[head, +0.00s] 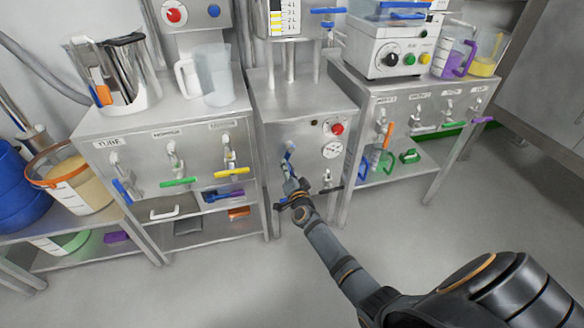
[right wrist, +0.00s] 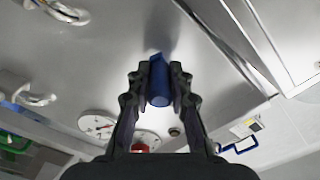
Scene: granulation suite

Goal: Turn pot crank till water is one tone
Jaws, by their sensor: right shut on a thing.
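A blue crank handle (head: 290,151) sticks out from the front of the middle steel cabinet (head: 300,97). My right gripper (head: 288,178) is at this handle, low on the cabinet front. In the right wrist view, my right gripper (right wrist: 159,88) is shut on a blue cylindrical grip (right wrist: 159,76), with one finger on each side. The crank's arm and pivot are mostly hidden behind the grip and fingers. A gauge marked in litres (head: 285,20) stands above the cabinet. I cannot make out the water's tone. My left gripper is not in view.
A red button (head: 337,128) and a round dial (head: 332,149) are right of the crank. Side cabinets carry coloured lever taps, including a green one (head: 178,182). The floor in front is clear.

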